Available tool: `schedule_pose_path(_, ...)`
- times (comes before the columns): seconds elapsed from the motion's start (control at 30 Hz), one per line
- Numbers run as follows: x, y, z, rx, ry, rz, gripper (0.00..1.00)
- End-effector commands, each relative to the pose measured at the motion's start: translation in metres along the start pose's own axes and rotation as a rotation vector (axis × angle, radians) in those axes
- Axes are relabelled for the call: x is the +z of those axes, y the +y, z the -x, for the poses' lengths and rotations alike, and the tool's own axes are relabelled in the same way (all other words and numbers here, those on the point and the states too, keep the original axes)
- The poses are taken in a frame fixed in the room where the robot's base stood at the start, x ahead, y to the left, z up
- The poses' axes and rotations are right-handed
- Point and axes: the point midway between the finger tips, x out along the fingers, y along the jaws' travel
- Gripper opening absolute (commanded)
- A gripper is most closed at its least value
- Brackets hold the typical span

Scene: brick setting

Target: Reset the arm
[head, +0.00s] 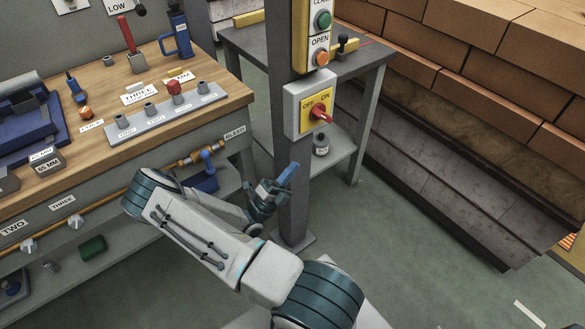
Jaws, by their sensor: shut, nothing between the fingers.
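My arm reaches forward from the bottom of the head view and bends back at its elbow near the workbench front. My gripper (288,178) is shut and empty, with its blue fingers pointing up and to the right.
The wooden workbench (213,98) at left carries a switch strip, labels and tools. A grey side table (366,62) and brick stack (480,95) stand behind.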

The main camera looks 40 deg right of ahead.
Motion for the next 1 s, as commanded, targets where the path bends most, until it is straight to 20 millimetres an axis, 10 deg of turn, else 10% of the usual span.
schedule_pose_path(0.47,-0.005,-0.007,-0.006,0.037,0.057,-0.04,0.0)
schedule_pose_path(1.0,-0.065,-0.075,-0.03,0.364,0.797,-0.565,0.0)
